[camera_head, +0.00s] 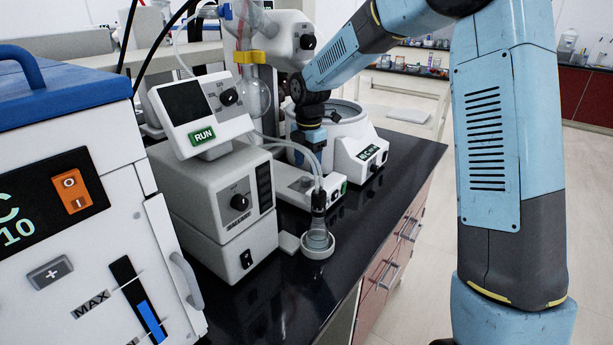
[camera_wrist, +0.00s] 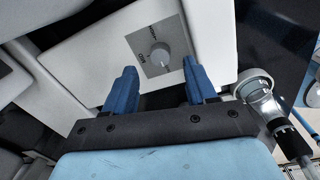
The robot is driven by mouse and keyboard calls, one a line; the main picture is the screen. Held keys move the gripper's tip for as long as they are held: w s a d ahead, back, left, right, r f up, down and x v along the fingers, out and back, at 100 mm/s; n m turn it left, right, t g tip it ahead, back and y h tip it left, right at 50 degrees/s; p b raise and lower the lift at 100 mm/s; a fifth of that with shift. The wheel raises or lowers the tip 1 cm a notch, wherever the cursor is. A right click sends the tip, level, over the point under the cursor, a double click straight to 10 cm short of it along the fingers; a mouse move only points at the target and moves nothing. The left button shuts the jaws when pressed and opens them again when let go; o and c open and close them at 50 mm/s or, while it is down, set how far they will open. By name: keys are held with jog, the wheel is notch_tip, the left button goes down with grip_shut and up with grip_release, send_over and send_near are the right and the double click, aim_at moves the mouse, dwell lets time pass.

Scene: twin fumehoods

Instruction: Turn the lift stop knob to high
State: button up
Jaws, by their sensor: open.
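A round grey knob (camera_wrist: 160,55) sits on a dark grey label plate (camera_wrist: 150,45) on a white panel in the wrist view. In the head view my gripper (camera_head: 311,137) is over the low white base (camera_head: 325,203), and this knob cannot be made out there.
A round white bath (camera_head: 350,132) stands right of my gripper. The white control box (camera_head: 215,190) with the RUN screen (camera_head: 188,105) stands left. A tubed glass vessel (camera_head: 318,238) stands in front, close to the right finger in the wrist view (camera_wrist: 262,100). The black bench front (camera_head: 290,300) is clear.

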aim_at(307, 178)
jog(key=shift+a+f, duration=0.2)
jog(key=shift+f, duration=2.25)
jog(key=shift+c, duration=0.3)
jog(key=c, duration=0.9)
jog(key=shift+d, duration=0.25)
grip_shut()
jog(key=shift+a, duration=0.1)
